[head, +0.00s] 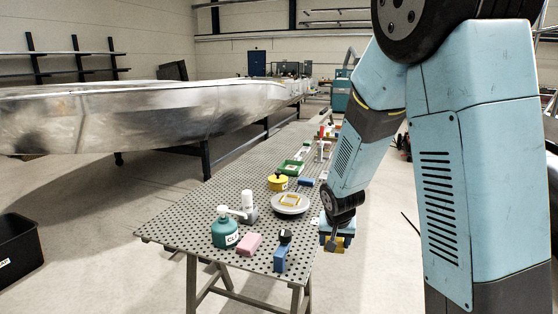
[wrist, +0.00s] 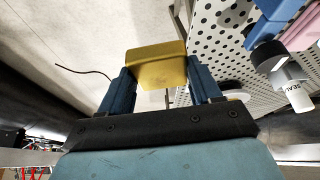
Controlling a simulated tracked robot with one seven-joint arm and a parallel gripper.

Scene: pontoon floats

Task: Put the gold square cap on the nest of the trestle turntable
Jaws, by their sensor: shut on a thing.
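The gold square cap (wrist: 157,66) is held between the two blue fingers of my gripper (wrist: 160,88) in the wrist view. In the head view my gripper (head: 337,238) hangs just off the right edge of the table, with part of the gold cap (head: 341,243) showing at the fingers. The trestle turntable is a round grey disc (head: 279,208) on the perforated table, left of my gripper. A gold square outline, the nest (head: 290,199), lies on top of it and looks empty. A pale disc edge (wrist: 237,95) shows behind the right finger in the wrist view.
The perforated table (head: 190,222) holds a green bottle (head: 224,230), a pink block (head: 249,244), a blue block with a black top (head: 281,256) and a yellow pot (head: 278,183). A green tray (head: 290,168) lies farther back. Floor is open right of the table.

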